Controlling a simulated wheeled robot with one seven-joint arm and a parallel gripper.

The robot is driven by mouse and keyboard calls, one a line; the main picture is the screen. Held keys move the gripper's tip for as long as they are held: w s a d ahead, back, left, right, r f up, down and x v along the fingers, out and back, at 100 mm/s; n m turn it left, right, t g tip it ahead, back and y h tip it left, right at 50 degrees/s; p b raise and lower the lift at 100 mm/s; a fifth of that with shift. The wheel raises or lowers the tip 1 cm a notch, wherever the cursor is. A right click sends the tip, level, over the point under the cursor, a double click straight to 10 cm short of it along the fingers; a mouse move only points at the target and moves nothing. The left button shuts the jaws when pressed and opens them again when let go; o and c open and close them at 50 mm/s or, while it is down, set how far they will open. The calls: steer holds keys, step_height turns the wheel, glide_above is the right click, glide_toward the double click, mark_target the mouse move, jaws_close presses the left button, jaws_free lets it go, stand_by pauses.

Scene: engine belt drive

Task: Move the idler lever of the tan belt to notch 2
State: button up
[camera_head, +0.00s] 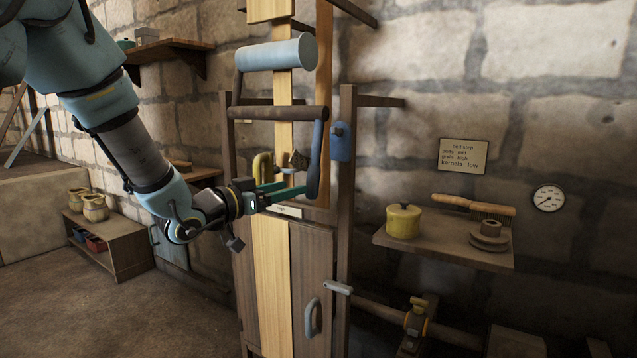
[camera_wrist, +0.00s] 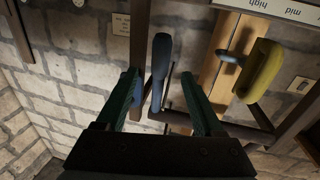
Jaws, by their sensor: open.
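A lever with a dark blue handle (camera_head: 316,160) hangs from the brown roller's right end. In the wrist view the blue handle (camera_wrist: 161,62) stands between my two green fingers. My gripper (camera_head: 291,188) is open at the handle's lower end, and gaps show on both sides in the wrist view (camera_wrist: 158,88). A yellow handle (camera_wrist: 259,71) is to the right there. I cannot make out the notches or which one the lever is in.
A small blue plate (camera_head: 340,141) sits on the right post, close to the lever. A shelf (camera_head: 440,247) at the right holds a yellow pot (camera_head: 403,221) and a brush (camera_head: 475,204). Below is a cupboard door with a grey handle (camera_head: 312,317).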

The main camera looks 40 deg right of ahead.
mark_target(308, 182)
steer(key=d, duration=0.3)
steer(key=d+p, duration=0.1)
steer(key=d, duration=0.2)
steer(key=d+p, duration=0.1)
steer(key=d, duration=0.2)
steer(key=shift+w, duration=0.35)
steer(key=shift+a, duration=0.1)
jaws_close()
stand_by(0.8)
